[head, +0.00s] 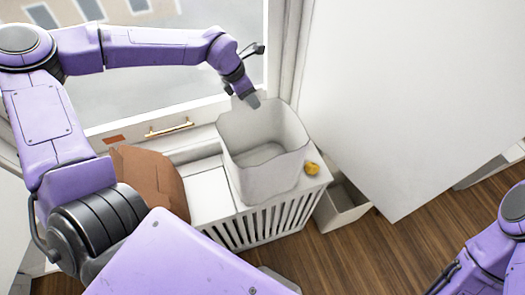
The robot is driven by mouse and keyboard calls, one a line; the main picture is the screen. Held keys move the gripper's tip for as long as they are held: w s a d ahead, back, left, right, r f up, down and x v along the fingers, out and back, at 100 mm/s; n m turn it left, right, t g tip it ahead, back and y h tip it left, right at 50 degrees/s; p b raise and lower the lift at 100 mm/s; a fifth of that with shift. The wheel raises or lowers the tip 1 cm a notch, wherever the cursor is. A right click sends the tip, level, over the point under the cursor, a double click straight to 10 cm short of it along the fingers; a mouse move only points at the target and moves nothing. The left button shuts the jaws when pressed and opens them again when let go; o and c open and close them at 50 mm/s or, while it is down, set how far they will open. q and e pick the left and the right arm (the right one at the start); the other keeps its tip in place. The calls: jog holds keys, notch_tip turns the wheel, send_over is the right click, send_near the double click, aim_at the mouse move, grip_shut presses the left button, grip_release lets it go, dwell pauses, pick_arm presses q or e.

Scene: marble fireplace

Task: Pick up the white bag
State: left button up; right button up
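The white bag (286,180) is an open-topped, soft-edged container standing upright on a white slatted stand. I can see down into its empty inside. My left gripper (250,100) reaches in from above and points down at the bag's back rim. Its fingertips overlap the rim in the head view. I cannot tell whether they touch the rim or grip it, as the fingers show small and edge-on. My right arm shows at the lower right, but its gripper is out of the frame.
The white slatted stand (258,228) sits by a window wall. A brown bag or folder (150,178) is left of the white bag. A small yellow object (312,168) sits on the stand's right corner. An open white box (343,203) is on the wooden floor (365,255). A large white panel (410,90) fills the right.

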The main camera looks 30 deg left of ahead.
pick_arm(q)
jog(key=shift+s+r, duration=0.15)
jog(key=shift+s, duration=0.15)
jog(key=shift+w+f, duration=0.15)
jog(key=shift+f, duration=0.15)
grip_shut()
